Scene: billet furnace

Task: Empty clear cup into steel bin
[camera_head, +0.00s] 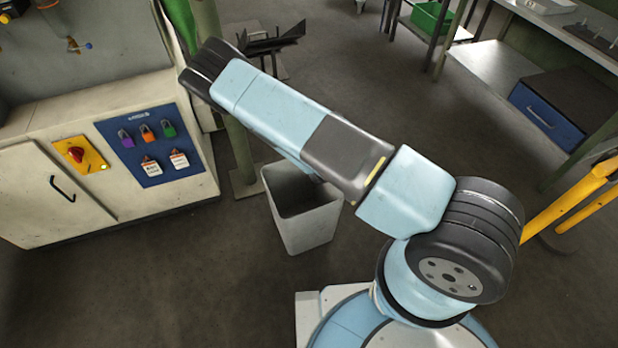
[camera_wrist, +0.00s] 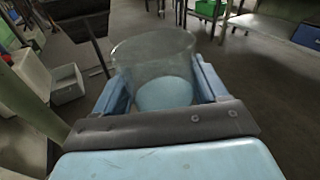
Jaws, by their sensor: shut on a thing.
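A clear cup (camera_wrist: 150,52) is held between the two blue fingers of my gripper (camera_wrist: 162,86) in the wrist view. The gripper is shut on it. A pale blue round patch shows through the cup's lower part; I cannot tell if it is contents or something seen through the wall. A light grey open-topped bin (camera_head: 308,232), the likely steel bin, stands on the floor below my forearm in the head view. A grey bin also shows at the left of the wrist view (camera_wrist: 68,92), apart from the cup. In the head view my arm hides part of the bin, and I cannot make out the cup.
A cabinet (camera_head: 90,190) with a blue lockout board (camera_head: 150,145) stands at left. A green post (camera_head: 240,150) rises beside the bin. A dark stand (camera_head: 272,45) is behind my arm. A workbench (camera_head: 560,35) with a blue drawer (camera_head: 545,112) is at right. Open floor lies between.

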